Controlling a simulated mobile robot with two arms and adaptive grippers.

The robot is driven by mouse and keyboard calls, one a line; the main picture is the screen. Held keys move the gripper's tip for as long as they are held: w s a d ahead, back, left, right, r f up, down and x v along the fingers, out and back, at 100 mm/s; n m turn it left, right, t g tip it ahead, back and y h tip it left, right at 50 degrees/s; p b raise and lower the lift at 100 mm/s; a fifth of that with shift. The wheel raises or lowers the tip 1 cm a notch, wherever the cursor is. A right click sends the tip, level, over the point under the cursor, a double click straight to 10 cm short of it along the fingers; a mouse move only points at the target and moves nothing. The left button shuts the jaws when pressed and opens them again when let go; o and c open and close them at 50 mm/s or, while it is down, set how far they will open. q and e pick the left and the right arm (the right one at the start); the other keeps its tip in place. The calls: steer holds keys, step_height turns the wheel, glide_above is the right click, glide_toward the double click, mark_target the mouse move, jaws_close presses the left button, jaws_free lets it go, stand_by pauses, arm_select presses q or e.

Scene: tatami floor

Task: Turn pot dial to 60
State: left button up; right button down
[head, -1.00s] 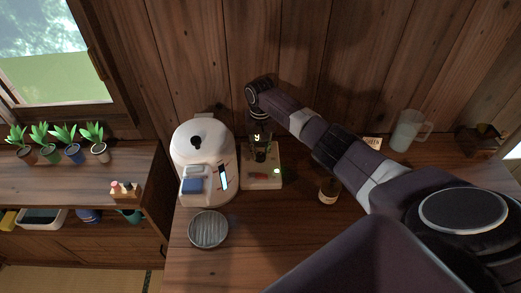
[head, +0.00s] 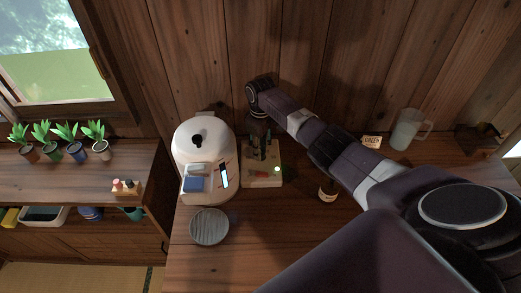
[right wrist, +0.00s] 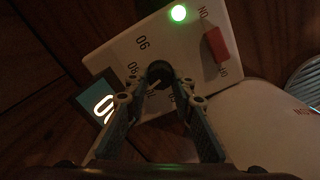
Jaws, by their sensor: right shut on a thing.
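The pot dial is a dark round knob (right wrist: 160,73) on a pale control box (right wrist: 125,48), with printed numbers around it, one reading 90; others are partly covered. My right gripper (right wrist: 158,84) is shut on the knob, one finger on each side. In the head view my right gripper (head: 258,150) points down over the control box (head: 262,182) and hides the dial. A lit display (right wrist: 103,106) shows at the box's left, its figures partly cut off. The white pot (head: 205,145) stands just left of the box. My left gripper is out of view.
The box has a red switch (right wrist: 216,45) and a lit green lamp (right wrist: 179,13). A ribbed round dish (head: 209,227) lies in front of the pot. A bottle (head: 327,190) stands right of the box, under my arm. A jug (head: 406,130) is farther right.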

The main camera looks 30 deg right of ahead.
steer(key=n, duration=0.3)
steer(key=shift+n, duration=0.4)
steer(key=n, duration=0.3)
steer(key=shift+n, duration=0.3)
steer(key=n+b, duration=0.1)
steer(key=n, duration=0.3)
steer(key=shift+n+b, duration=0.35)
steer(key=shift+n, duration=1.55)
steer(key=shift+r, duration=0.1)
steer(key=c, duration=1.7)
jaws_free()
steer(key=shift+s, duration=0.1)
steer(key=shift+o, duration=0.2)
